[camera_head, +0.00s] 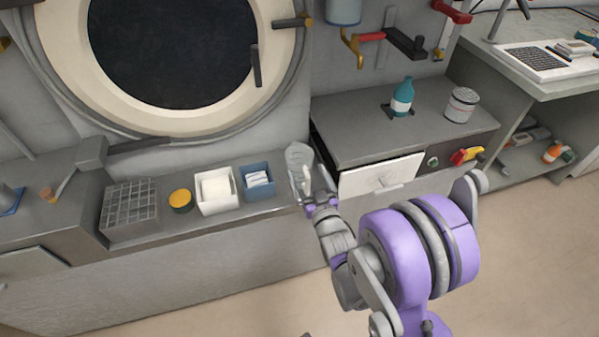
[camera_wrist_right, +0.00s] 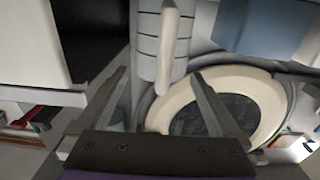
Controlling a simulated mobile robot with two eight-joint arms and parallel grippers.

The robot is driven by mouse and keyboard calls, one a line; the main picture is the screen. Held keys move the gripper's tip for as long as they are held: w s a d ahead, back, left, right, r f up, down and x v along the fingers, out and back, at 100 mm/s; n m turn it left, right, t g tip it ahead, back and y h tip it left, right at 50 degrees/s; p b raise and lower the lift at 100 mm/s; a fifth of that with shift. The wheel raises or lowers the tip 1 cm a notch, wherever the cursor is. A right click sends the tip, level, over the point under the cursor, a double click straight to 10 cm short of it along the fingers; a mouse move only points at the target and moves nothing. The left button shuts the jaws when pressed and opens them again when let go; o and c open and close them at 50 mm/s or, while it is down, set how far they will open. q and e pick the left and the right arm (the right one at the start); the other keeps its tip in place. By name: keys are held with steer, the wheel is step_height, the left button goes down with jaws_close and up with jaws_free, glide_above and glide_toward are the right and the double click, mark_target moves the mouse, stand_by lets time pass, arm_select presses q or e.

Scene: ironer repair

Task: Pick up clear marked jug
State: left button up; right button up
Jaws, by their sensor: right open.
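The clear marked jug (camera_head: 298,156) stands upright on the grey ledge, at the right end of a row of containers. In the right wrist view the jug (camera_wrist_right: 149,45) shows dark marking lines and a pale handle (camera_wrist_right: 168,45). My right gripper (camera_head: 313,192) is at the near right side of the jug and hides part of its lower end. In the right wrist view the gripper (camera_wrist_right: 160,77) is open, with the jug and handle ahead between its fingers. I cannot tell whether the fingers touch the jug. My left gripper is not in view.
A blue box (camera_head: 258,184), a white box (camera_head: 217,191), a yellow-lidded tin (camera_head: 181,200) and a wire basket (camera_head: 130,209) stand left of the jug. A white drawer (camera_head: 380,178) stands open close to the right. A round machine door (camera_head: 260,75) is behind.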

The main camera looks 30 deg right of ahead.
mark_target(304, 167)
steer(key=x, duration=0.5)
steer(key=shift+w+b, duration=0.3)
steer(key=shift+w, duration=0.1)
steer(key=c, duration=1.1)
